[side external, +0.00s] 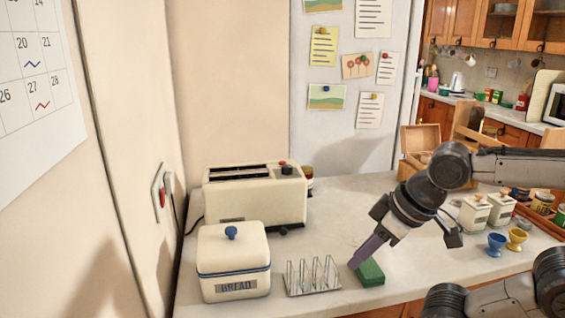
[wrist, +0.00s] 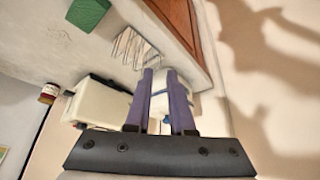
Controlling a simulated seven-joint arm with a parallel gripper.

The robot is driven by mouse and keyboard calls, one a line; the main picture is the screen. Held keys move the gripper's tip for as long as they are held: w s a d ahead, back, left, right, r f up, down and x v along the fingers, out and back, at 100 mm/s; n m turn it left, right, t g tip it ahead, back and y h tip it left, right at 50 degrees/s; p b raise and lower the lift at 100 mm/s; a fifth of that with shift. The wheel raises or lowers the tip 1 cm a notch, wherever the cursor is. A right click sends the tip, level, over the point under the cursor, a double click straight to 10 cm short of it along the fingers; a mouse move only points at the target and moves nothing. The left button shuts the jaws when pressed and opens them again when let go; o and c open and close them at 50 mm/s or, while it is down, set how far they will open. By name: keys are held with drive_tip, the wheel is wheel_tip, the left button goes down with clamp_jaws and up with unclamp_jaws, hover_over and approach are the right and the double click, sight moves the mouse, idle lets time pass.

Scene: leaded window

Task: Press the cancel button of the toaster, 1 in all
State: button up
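The cream toaster (side external: 255,203) stands on the counter against the wall, its slots facing up. On top at its right end are a small red button (side external: 283,162) and a dark knob (side external: 287,169); which control is cancel is not readable. My gripper (side external: 355,265) is to the right and front of the toaster, apart from it, its purple fingers pointing down-left beside a green block. The wrist view shows the two fingers (wrist: 160,74) spread with an empty gap, the toaster (wrist: 101,104) to their left. The toaster's controls are not clear there.
A bread box (side external: 233,270) with a blue knob stands before the toaster. A wire toast rack (side external: 313,278) and the green block (side external: 370,273) lie to its right. White canisters (side external: 474,213) and egg cups (side external: 497,243) stand farther right.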

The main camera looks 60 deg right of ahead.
clamp_jaws()
idle(1.4)
